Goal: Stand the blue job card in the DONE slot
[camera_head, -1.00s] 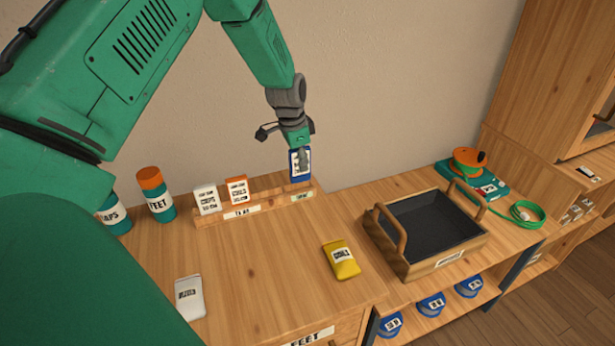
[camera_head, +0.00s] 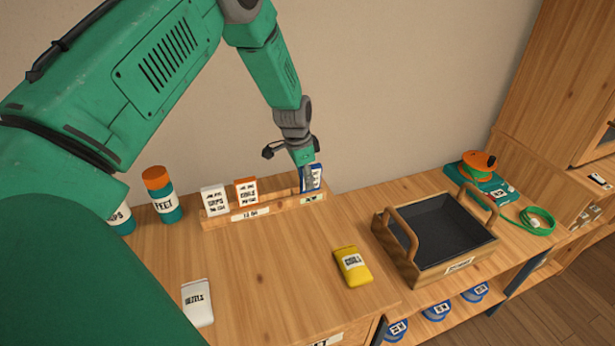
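The blue job card (camera_head: 316,178) stands at the right end of the wooden card rack (camera_head: 275,211), above the small greenish label (camera_head: 311,199). It is close to upright, and its lower edge appears to be in the rack. My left gripper (camera_head: 307,178) is right at the card, in front of its left part. The fingers are small here and partly overlap the card, so I cannot tell whether they grip it. A white card (camera_head: 214,200) and an orange card (camera_head: 246,190) stand in the left part of the rack. My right gripper is out of view.
A yellow packet (camera_head: 352,266) and a white packet (camera_head: 197,302) lie on the bench. A dark-lined wooden tray (camera_head: 409,267) with handles stands to the right. Orange-capped bottles (camera_head: 163,196) stand left of the rack. A cable reel (camera_head: 478,165) is at the far right.

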